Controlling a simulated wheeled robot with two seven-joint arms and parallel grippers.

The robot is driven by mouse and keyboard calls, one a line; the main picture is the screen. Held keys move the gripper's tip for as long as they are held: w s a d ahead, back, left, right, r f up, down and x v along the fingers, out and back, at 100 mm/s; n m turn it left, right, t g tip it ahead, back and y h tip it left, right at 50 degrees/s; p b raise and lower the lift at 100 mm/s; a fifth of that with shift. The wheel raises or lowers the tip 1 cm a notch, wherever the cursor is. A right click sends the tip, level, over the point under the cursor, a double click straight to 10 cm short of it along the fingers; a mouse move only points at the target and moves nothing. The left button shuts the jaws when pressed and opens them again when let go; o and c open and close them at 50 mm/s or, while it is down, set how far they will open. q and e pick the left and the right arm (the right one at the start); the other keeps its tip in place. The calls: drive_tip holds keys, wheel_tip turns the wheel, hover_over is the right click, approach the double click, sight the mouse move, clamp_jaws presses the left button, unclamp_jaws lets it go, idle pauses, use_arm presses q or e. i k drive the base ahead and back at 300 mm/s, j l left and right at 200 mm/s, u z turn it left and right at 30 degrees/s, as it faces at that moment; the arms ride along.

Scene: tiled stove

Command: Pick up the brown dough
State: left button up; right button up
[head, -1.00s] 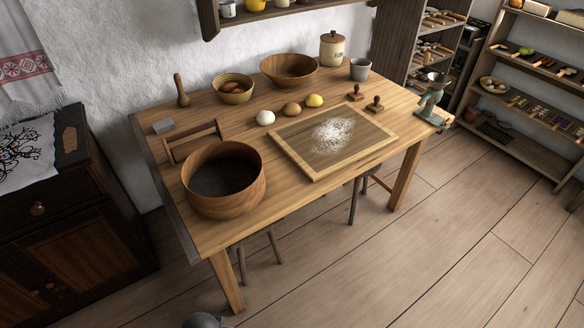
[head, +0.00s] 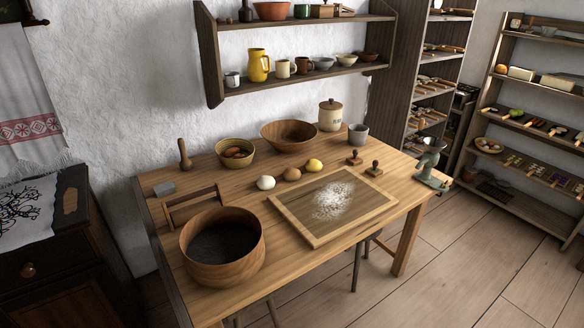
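The brown dough (head: 292,174) is a small round ball on the wooden table (head: 300,272). It sits between a white dough ball (head: 266,183) on its left and a yellow dough ball (head: 314,165) on its right. The three lie in a row just behind a framed wooden board (head: 377,205) dusted with flour (head: 333,199). Neither of my grippers shows in the head view.
A large round wooden sieve (head: 223,265) stands at the table's front left. A bowl with eggs (head: 235,152), an empty wooden bowl (head: 289,136), a flour jar (head: 330,114) and a grey cup (head: 358,134) stand behind the dough. Two stamps (head: 374,168) and a green grinder (head: 430,165) are right.

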sight(291, 174)
drive_tip(key=i+l, duration=0.2)
drive_tip(key=l, duration=0.15)
drive_tip(key=i+l+u, duration=0.15)
drive_tip(key=i+l, duration=0.2)
drive_tip(key=l, duration=0.35)
drive_tip(key=i+l+u, duration=0.1)
drive_tip(key=l, duration=0.25)
drive_tip(key=i+l, duration=0.25)
drive_tip(key=l+u, duration=0.05)
drive_tip(key=l, duration=0.05)
